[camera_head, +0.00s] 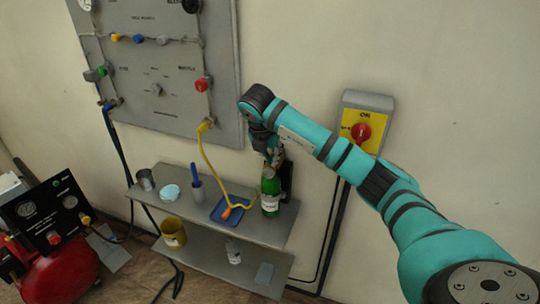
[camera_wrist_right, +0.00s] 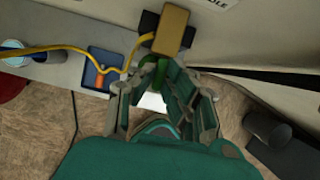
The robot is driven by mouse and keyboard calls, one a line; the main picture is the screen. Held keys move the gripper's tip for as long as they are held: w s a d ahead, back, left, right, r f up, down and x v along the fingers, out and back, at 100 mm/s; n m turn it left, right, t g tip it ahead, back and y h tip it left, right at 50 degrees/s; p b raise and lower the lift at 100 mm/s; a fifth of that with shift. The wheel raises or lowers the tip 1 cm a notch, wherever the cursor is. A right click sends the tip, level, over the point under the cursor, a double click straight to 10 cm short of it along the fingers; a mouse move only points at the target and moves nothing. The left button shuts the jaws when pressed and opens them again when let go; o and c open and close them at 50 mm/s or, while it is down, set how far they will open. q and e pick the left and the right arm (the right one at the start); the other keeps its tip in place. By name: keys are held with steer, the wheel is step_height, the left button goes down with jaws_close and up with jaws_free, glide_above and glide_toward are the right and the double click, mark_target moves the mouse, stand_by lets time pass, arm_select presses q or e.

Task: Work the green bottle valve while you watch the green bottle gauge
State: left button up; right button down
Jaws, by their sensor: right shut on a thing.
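The green bottle (camera_head: 270,188), with a white label, stands upright at the right end of the shelf's top. My right gripper (camera_head: 273,154) is at the bottle's top, reached from the right and above. In the right wrist view its fingers (camera_wrist_right: 158,78) are shut on the green valve (camera_wrist_right: 161,70), a small green part between the fingertips. A brass-coloured block (camera_wrist_right: 172,30) sits just beyond the fingertips, with a yellow hose joined to it. No gauge face on the bottle is readable; my gripper and arm cover that area. My left gripper is out of view.
The yellow hose (camera_head: 207,160) runs from the grey wall panel (camera_head: 160,110) to the bottle. A switch box (camera_head: 375,105) with a red knob is behind my arm. A red compressor (camera_head: 65,275) stands left.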

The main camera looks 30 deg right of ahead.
steer(key=c, duration=1.4)
jaws_free()
steer(key=v, duration=1.2)
